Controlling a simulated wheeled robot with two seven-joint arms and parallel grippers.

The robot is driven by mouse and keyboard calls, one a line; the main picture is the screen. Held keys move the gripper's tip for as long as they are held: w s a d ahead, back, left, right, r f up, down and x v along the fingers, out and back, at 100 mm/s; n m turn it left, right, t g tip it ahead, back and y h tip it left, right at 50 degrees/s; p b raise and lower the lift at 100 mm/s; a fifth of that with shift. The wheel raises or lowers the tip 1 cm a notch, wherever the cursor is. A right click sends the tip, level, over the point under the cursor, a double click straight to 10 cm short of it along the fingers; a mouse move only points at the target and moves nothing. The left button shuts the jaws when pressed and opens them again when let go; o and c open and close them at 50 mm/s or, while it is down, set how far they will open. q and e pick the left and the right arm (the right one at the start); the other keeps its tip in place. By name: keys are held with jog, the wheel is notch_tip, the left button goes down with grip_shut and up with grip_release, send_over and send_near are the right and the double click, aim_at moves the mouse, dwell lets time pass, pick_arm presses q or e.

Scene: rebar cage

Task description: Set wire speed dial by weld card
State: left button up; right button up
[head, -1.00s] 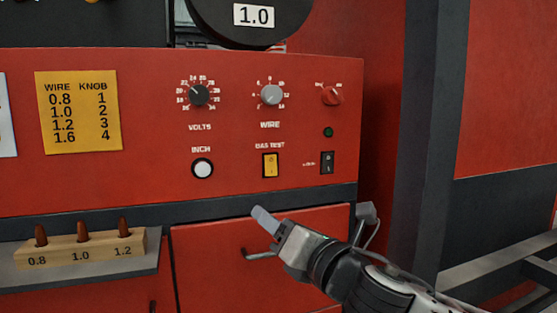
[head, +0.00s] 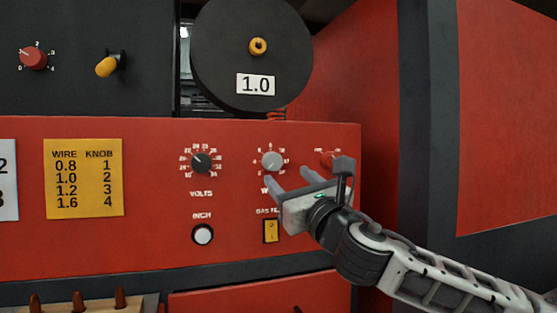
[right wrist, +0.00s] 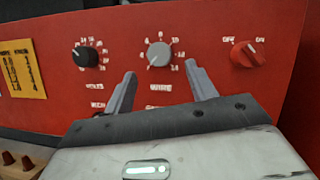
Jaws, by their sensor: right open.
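The grey WIRE dial (head: 271,161) is on the red panel, right of the black VOLTS dial (head: 201,163). It also shows in the right wrist view (right wrist: 159,54), with its pointer mark toward the lower left. My right gripper (head: 289,175) is open and empty, just below and in front of the WIRE dial. In the right wrist view its two fingers are either side of the dial's column, apart from the dial. The yellow card (head: 84,178) pairs WIRE 0.8, 1.0, 1.2, 1.6 with KNOB 1, 2, 3, 4. My left gripper is not in view.
A black spool (head: 250,55) labelled 1.0 is above the panel. A red switch (right wrist: 249,53) is right of the WIRE dial. The INCH button (head: 203,234) and yellow gas test switch (head: 271,231) are below. A red knob (head: 33,55) and yellow lever (head: 107,66) are upper left.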

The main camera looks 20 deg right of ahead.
aim_at(275, 164)
jog(key=p+x, duration=0.1)
jog(key=x, duration=0.4)
jog(key=shift+w+r, duration=0.15)
jog(key=shift+w, duration=0.15)
jog(key=c, duration=1)
